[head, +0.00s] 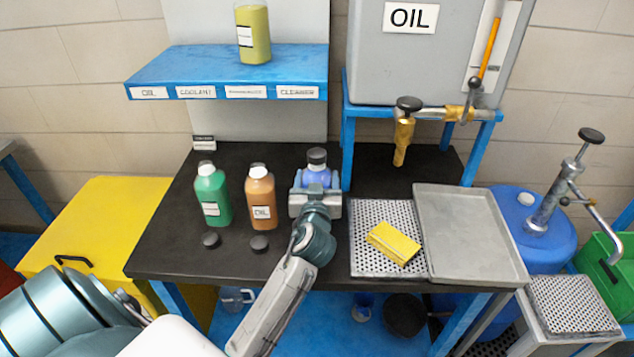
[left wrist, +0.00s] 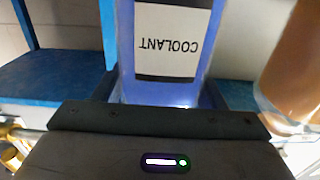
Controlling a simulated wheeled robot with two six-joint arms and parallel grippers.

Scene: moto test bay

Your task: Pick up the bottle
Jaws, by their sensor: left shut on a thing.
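A blue bottle (head: 317,176) with a dark cap stands upright at the back of the black bench, right of the orange bottle. In the left wrist view, the bottle (left wrist: 205,82) fills the middle and its white label reads COOLANT upside down. My left gripper (head: 316,194) is shut on the bottle and hides its lower part in the head view. I cannot tell whether the bottle's base touches the bench. My right gripper is not in view.
A green bottle (head: 212,197) and an orange OIL bottle (head: 261,200) stand to the left, with loose black caps (head: 259,243) before them. A blue shelf (head: 180,68) overhangs behind.

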